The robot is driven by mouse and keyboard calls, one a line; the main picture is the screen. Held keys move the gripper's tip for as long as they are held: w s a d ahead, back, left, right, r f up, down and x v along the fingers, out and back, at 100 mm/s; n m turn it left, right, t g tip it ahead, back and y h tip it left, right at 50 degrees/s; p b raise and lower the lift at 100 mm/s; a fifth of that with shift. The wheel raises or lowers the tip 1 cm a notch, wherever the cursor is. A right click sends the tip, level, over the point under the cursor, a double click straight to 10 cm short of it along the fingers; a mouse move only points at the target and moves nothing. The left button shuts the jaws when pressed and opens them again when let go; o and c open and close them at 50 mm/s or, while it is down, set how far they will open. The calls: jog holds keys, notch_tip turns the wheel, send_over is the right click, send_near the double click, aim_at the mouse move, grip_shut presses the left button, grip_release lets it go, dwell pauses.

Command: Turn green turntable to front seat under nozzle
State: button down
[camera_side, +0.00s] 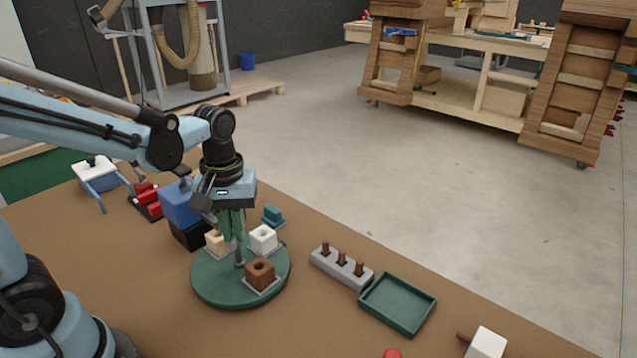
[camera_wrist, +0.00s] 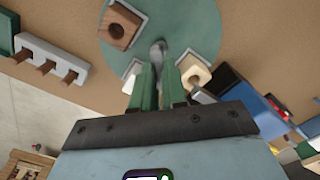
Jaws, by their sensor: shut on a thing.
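The green turntable (camera_side: 213,292) lies flat on the brown table; its disc also fills the top of the wrist view (camera_wrist: 190,28). It carries a brown block with a hole (camera_side: 261,272) at the front, a white block with a hole (camera_side: 263,239) at the back right and a cream block (camera_side: 215,243) at the back left. My gripper (camera_side: 237,243) points down at the turntable's middle, its green fingers shut on the grey upright handle (camera_wrist: 158,49). A blue and black machine (camera_side: 180,204) stands behind left. Its nozzle seems close to the cream block; their exact alignment is unclear.
A grey rack with three brown pegs (camera_side: 341,267) and a green tray (camera_side: 372,309) lie to the right. A white block (camera_side: 486,343) sits near the table's front right. A small teal object (camera_side: 272,215) stands behind the turntable. Red pieces (camera_side: 147,200) lie back left.

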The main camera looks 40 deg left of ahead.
jog(key=c, duration=1.2)
grip_release()
jog(key=shift+o, duration=0.2)
notch_tip(320, 180, up, 12)
